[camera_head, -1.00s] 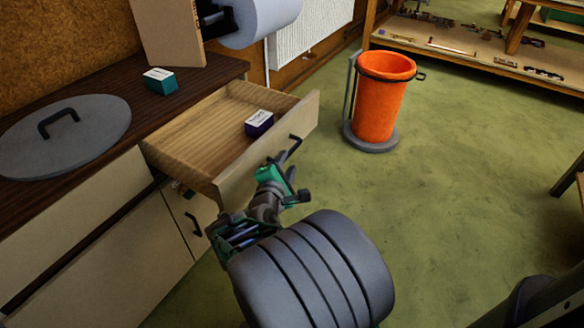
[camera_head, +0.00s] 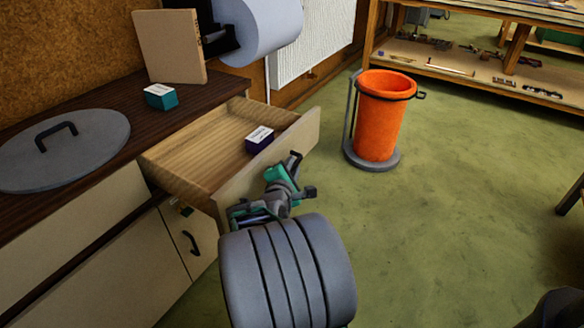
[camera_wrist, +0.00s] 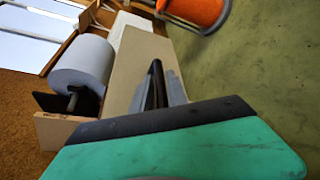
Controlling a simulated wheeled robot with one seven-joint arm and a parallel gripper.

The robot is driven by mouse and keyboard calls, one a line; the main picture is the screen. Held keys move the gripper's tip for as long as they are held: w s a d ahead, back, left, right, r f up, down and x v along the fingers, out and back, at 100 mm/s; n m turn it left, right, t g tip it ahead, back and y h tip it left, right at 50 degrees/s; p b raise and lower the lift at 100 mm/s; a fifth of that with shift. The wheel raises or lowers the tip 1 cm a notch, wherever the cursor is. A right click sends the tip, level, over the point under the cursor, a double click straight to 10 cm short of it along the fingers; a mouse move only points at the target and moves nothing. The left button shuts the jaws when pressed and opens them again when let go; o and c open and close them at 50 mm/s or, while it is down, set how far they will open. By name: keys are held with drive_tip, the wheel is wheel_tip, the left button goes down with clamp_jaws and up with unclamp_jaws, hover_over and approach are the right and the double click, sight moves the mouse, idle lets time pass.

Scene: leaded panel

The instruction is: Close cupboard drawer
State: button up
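The cupboard drawer (camera_head: 190,153) stands pulled out from under the dark worktop. A small dark purple box with a white top (camera_head: 260,139) lies inside it. My gripper (camera_head: 300,175), with green and grey parts, is at the outer side of the drawer's pale front panel (camera_head: 305,130). It covers the area of the drawer's handle in the head view. In the wrist view, the drawer front (camera_wrist: 140,65) is close ahead, with a dark bar and a grey finger (camera_wrist: 173,88) beside it. Contact and finger spacing are unclear.
A cupboard door with a dark handle (camera_head: 192,243) is below the drawer. An orange bin (camera_head: 380,125) stands behind right.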

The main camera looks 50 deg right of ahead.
clamp_jaws()
idle(1.0)
